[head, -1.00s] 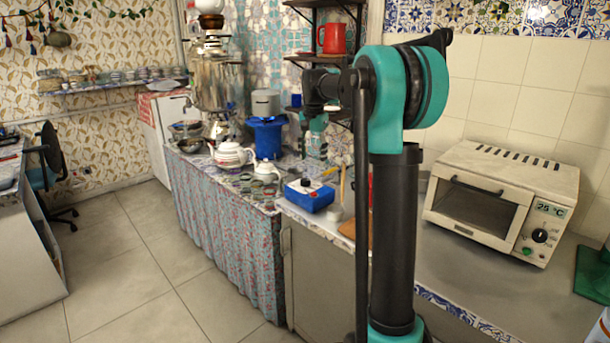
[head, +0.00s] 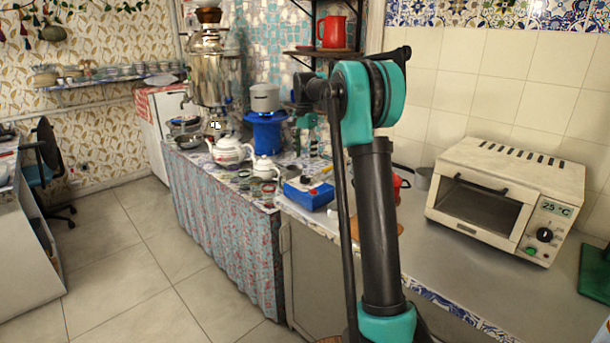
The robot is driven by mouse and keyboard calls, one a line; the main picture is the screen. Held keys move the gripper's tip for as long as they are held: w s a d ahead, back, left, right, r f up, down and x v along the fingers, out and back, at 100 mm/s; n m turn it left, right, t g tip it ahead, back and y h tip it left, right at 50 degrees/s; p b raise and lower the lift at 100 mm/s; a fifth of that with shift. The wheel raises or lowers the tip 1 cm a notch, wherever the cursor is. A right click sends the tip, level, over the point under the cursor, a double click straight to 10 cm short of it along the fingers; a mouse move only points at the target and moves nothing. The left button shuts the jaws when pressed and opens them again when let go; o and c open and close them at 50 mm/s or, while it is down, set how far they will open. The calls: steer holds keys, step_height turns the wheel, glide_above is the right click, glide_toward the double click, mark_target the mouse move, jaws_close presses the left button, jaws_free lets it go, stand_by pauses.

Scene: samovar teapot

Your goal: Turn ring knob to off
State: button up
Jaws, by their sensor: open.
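No knob can be made out clearly as the ring knob. A blue stand like a burner (head: 265,133) holds a grey lidded pot (head: 265,98) on the back counter; any knob on it is too small to tell. A blue box (head: 308,195) with a small dark part on top lies nearer, at the counter's front edge. The white oven (head: 502,198) at the right has a black round knob (head: 544,235). My gripper (head: 307,138) is small and partly hidden beyond my arm, to the right of the blue stand. It is open, and I see nothing held.
A samovar (head: 215,78), a white teapot (head: 229,151) and a smaller white pot (head: 265,167) stand on the patterned counter. The grey counter before the oven is clear, and so is the floor at left.

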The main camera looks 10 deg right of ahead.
mark_target(305, 177)
step_height(305, 177, down, 9)
steer(key=shift+r, duration=0.15)
steer(key=shift+c, duration=0.4)
steer(key=c, duration=1.1)
steer(key=shift+n, duration=0.4)
steer(key=n, duration=0.3)
steer(key=shift+n, duration=2.5)
